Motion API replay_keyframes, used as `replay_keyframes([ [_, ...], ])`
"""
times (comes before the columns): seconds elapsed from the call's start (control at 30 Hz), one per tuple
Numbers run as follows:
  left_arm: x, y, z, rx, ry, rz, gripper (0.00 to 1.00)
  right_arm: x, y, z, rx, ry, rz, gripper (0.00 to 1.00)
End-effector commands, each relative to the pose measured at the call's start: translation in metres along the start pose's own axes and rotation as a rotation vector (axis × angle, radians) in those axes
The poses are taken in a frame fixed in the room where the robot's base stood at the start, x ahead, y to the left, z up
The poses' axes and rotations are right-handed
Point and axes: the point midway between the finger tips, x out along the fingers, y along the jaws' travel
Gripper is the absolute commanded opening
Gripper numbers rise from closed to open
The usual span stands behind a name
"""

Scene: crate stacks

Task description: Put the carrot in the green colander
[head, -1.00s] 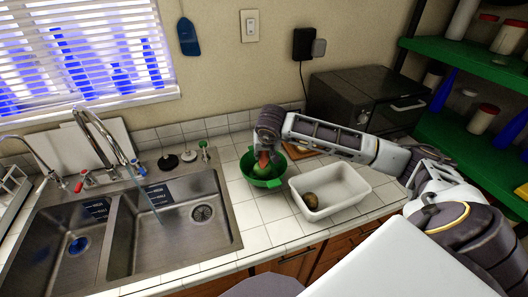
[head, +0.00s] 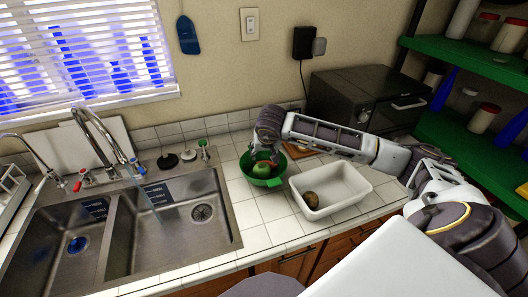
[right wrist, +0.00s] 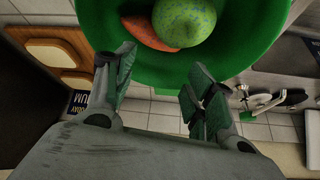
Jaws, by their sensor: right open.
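The green colander (head: 266,182) stands on the tiled counter between the sink and a white bin. In the right wrist view, the orange carrot (right wrist: 146,35) lies inside the colander (right wrist: 255,40), beside a speckled green round fruit (right wrist: 184,22). The fruit also shows in the head view (head: 261,169); the carrot there is mostly hidden by my gripper. My right gripper (right wrist: 163,62) is open and empty, with its fingers apart near the colander's rim. In the head view my right gripper (head: 265,153) is over the colander's back part. My left gripper is not in view.
The white bin (head: 345,204) right of the colander holds a brown potato-like item (head: 311,200). A double sink (head: 180,225) lies to the left. A dark microwave (head: 365,95) stands behind my right arm, and green shelves (head: 470,60) are at the right.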

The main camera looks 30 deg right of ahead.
Motion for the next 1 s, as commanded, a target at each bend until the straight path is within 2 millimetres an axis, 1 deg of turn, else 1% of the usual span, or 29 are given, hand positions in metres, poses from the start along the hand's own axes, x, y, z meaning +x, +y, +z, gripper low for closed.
replay_keyframes([
  [0.27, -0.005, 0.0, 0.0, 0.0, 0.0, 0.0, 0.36, -0.004, 0.0, -0.002, 0.0, -0.001, 0.0, 0.54],
  [0.53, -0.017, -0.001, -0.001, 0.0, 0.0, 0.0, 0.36, -0.013, -0.001, -0.006, -0.001, -0.002, 0.0, 0.54],
  [0.6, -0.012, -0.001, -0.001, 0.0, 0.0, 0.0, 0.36, -0.024, -0.001, -0.008, 0.0, 0.004, -0.001, 0.54],
  [1.0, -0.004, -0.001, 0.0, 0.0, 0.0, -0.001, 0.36, -0.084, -0.001, -0.006, -0.001, 0.002, -0.002, 0.54],
])
